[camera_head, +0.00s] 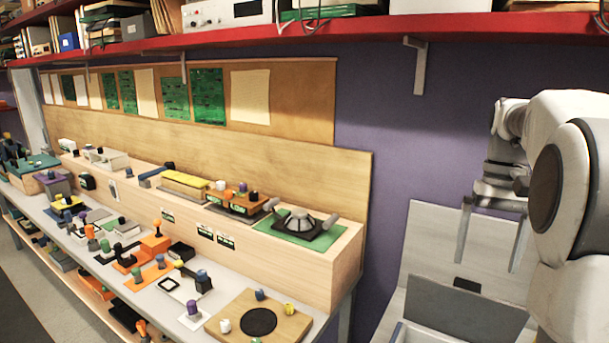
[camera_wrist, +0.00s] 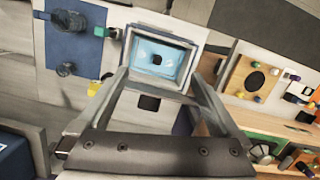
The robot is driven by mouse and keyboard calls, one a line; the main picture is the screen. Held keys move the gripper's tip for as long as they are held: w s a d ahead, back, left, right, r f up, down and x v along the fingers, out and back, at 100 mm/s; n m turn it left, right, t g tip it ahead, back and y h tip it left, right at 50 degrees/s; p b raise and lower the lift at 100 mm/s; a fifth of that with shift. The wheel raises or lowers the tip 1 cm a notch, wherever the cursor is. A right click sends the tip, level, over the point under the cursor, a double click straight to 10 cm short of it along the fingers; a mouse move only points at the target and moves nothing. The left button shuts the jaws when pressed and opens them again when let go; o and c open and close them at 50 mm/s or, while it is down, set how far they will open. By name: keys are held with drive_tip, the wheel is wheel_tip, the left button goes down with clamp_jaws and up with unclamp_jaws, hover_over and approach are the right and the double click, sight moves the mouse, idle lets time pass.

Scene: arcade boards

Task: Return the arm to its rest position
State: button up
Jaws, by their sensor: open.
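My gripper (camera_head: 492,245) hangs at the right in the head view, below my white arm. Its two fingers are spread apart and point down, with nothing between them. It is to the right of the workbench and above a grey box-like unit (camera_head: 424,240). In the wrist view my gripper (camera_wrist: 165,65) also shows open and empty.
A workbench (camera_head: 222,330) with several small coloured boards and a raised wooden shelf (camera_head: 318,262) fills the left. A red overhead shelf (camera_head: 350,30) with a bracket (camera_head: 419,65) runs along the purple wall. Open wall space lies between the bench and my arm.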

drive_tip(key=s+a+n+t+h+b, duration=0.1)
drive_tip(key=s+a+t, duration=0.1)
drive_tip(key=s+a, duration=0.3)
drive_tip(key=s+a+n+t, duration=0.1)
drive_tip(key=s+a+t, duration=0.15)
drive_tip(key=a, duration=0.45)
drive_tip(key=s+a+f+n+t+b, duration=0.1)
drive_tip(key=s+a+f+n+t, duration=0.1)
drive_tip(key=s+a+f, duration=0.4)
drive_tip(key=s+a+t, duration=0.1)
drive_tip(key=s, duration=0.2)
drive_tip(key=shift+a+f+n, duration=0.2)
drive_tip(key=shift+f+n, duration=0.1)
drive_tip(key=shift+f, duration=0.05)
